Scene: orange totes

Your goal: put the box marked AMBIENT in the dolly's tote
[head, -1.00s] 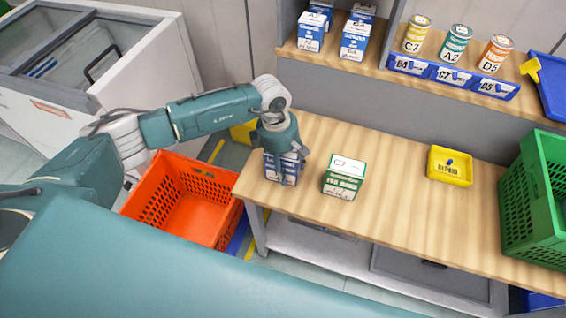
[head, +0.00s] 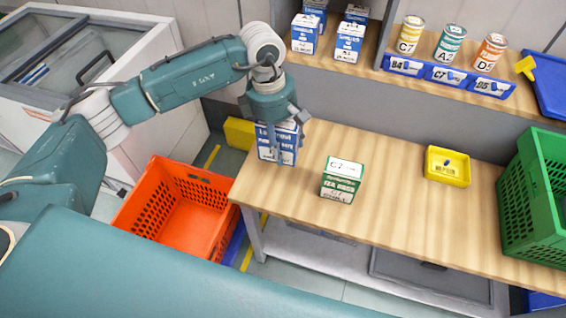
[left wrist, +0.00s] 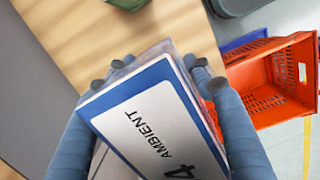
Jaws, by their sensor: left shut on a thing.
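The blue and white box marked AMBIENT (left wrist: 155,122) fills the middle of the left wrist view, its label also showing a 4. My left gripper (left wrist: 150,85) is shut on it, one finger on each side. In the head view the box (head: 277,148) is upright in my left gripper (head: 276,128) over the table's left end; its lower part looks raised off the wood. The orange tote (head: 172,225) stands low, left of the table, and looks empty. It also shows in the left wrist view (left wrist: 265,90). My right gripper is not in view.
A green and white tea box marked C7 (head: 342,182) stands on the wooden table (head: 400,215) right of the held box. A yellow tray (head: 448,167) and a green crate (head: 540,195) are farther right. A shelf behind holds boxes and cans (head: 450,42).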

